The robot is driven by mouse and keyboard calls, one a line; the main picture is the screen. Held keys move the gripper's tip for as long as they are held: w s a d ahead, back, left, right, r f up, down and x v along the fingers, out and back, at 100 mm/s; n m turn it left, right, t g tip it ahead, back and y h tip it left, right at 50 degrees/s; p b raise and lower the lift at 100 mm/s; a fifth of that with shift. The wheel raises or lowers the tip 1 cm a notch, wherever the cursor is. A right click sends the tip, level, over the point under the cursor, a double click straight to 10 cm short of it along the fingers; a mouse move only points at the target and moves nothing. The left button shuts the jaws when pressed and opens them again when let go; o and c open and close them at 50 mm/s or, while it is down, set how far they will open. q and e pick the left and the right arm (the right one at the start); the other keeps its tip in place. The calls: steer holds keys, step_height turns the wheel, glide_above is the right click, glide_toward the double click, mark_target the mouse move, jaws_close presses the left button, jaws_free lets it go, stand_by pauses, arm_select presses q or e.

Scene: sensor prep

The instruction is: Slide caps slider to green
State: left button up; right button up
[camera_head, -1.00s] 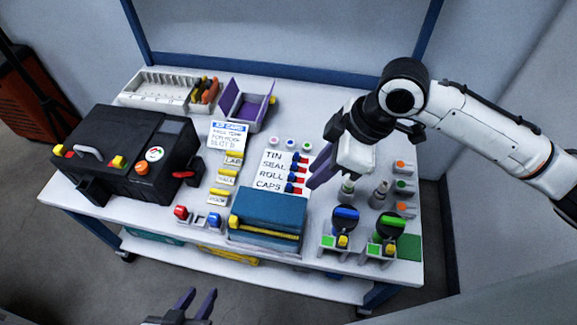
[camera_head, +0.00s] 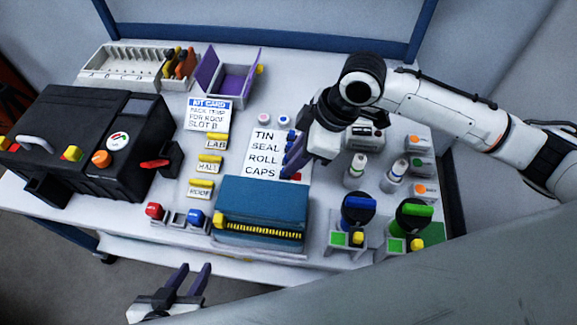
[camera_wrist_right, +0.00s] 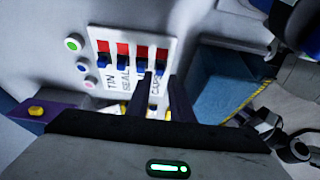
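The white slider panel (camera_head: 264,140) labelled TIN, SEAL, ROLL and CAPS lies mid-table in the head view; my right gripper hides most of its sliders. In the right wrist view, the panel (camera_wrist_right: 134,37) shows red slots with blue knobs. The caps slider (camera_wrist_right: 161,55) is the rightmost there, red showing above its blue knob. My right gripper (camera_head: 290,160) is over the CAPS end. In the wrist view its fingers (camera_wrist_right: 160,75) are apart, the CAPS label between them and the knob near the tips. Contact is unclear. My left gripper (camera_head: 191,268) is open and empty at the bottom.
A teal box (camera_head: 262,200) stands close in front of the panel. Small bottles (camera_head: 355,170) and two green-based stands with knobs (camera_head: 357,208) are to the right. A black case (camera_head: 85,135) and yellow-marked labels (camera_head: 210,160) lie left.

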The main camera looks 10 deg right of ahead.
steer(key=x, duration=0.3)
steer(key=shift+f+b, duration=0.2)
steer(key=shift+b, duration=0.1)
steer(key=shift+a+f, duration=0.1)
steer(key=shift+f, duration=0.05)
